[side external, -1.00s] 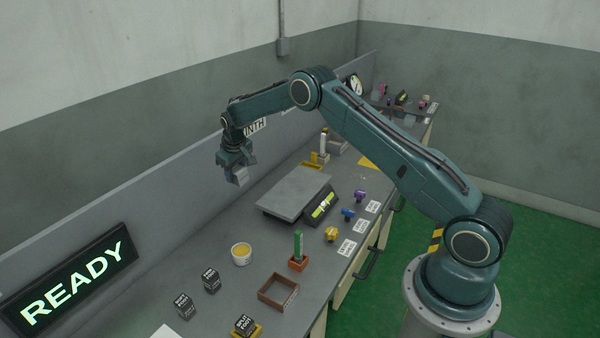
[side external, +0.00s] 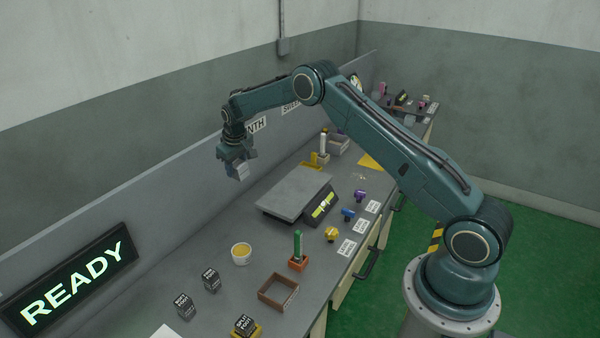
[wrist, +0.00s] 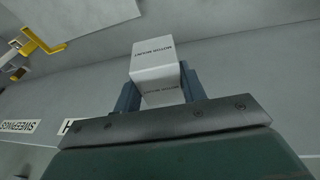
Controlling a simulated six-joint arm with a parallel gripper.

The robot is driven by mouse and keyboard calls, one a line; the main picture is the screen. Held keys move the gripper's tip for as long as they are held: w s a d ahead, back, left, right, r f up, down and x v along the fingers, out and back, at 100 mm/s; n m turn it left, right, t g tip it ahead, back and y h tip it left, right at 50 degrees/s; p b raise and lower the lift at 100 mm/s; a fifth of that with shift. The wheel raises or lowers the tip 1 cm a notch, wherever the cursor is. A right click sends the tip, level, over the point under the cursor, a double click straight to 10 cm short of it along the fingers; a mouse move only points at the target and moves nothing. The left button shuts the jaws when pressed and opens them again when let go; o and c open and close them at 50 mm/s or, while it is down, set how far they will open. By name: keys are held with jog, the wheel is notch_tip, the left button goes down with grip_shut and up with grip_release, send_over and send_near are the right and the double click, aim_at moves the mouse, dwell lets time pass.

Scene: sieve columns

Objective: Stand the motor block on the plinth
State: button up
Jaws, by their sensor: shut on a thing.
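My gripper (side external: 237,164) is shut on a pale grey block, the motor block (side external: 240,172), held in the air above the bench near the back panel. In the wrist view the block (wrist: 157,60) sits between the two blue fingers, with small dark lettering on its faces. A wide grey flat-topped platform (side external: 296,195) stands on the bench, right of and below the block, its top bare. I cannot tell whether it is the plinth. A wall sign ending in "NTH" (side external: 257,125) is partly hidden behind my arm.
A yellow bracket (side external: 313,163) stands behind the platform. Coloured knobs (side external: 348,214) line the right edge.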

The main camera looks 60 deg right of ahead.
jog(key=s+d+r+y, duration=0.1)
jog(key=s+d+r, duration=0.15)
jog(key=d, duration=0.35)
jog(key=s+d+r, duration=0.1)
jog(key=s+d, duration=0.2)
jog(key=d, duration=0.4)
jog(key=w+v, duration=0.1)
jog(key=v, duration=0.2)
send_over(300, 190)
jog(key=s, duration=0.1)
jog(key=shift+n+y, duration=0.3)
jog(key=shift+y, duration=0.1)
jog(key=s+x, duration=0.1)
jog(key=x, duration=0.5)
jog(key=s+x, duration=0.2)
jog(key=x, duration=0.5)
jog(key=s+f+x, duration=0.1)
jog(key=x, duration=0.6)
jog(key=shift+s, duration=0.2)
jog(key=o, duration=1.3)
jog(key=shift+f, duration=0.15)
jog(key=v, duration=1.2)
jog(key=shift+s, duration=0.2)
